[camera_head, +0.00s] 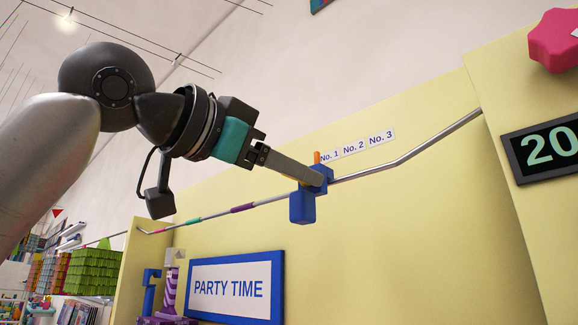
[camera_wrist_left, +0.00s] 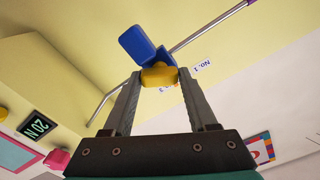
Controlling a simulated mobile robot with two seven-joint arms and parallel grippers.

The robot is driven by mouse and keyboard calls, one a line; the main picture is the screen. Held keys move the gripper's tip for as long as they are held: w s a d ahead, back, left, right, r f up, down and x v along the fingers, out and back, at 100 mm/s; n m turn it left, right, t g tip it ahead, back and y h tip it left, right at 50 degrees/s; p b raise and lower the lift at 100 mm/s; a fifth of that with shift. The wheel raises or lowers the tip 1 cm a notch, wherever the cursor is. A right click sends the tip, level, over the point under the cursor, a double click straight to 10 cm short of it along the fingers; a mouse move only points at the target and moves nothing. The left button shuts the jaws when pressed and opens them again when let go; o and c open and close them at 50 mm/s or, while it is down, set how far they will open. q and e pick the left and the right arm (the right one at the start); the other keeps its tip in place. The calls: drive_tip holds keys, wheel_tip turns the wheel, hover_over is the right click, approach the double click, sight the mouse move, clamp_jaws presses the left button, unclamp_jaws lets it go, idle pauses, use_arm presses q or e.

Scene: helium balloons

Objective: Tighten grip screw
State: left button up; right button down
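A blue clamp block (camera_head: 303,207) sits on the grey metal rod (camera_head: 405,157) below the number labels; it also shows in the left wrist view (camera_wrist_left: 138,45). A yellow knob, the grip screw (camera_wrist_left: 159,76), is on the clamp's near side, between my left fingertips in the left wrist view. My left gripper (camera_head: 318,180) reaches the clamp from the left; in the wrist view its fingers (camera_wrist_left: 160,80) press on both sides of the knob. A small orange peg (camera_head: 317,157) stands above the clamp. My right gripper is out of view.
Labels No. 1, No. 2 and No. 3 (camera_head: 355,146) are on the yellow wall (camera_head: 420,230) behind the rod. The rod has coloured bands (camera_head: 242,208) left of the clamp. A PARTY TIME sign (camera_head: 235,288) hangs below; a dark number display (camera_head: 545,148) is at right.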

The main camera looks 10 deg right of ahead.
use_arm(q)
clamp_jaws()
drive_tip(key=shift+m, duration=0.7)
drive_tip(key=shift+o, duration=2.4)
unclamp_jaws()
drive_tip(key=b+v, duration=0.4)
drive_tip(key=v, duration=1.1)
drive_tip(key=shift+s, duration=0.15)
drive_tip(key=shift+c, duration=0.2)
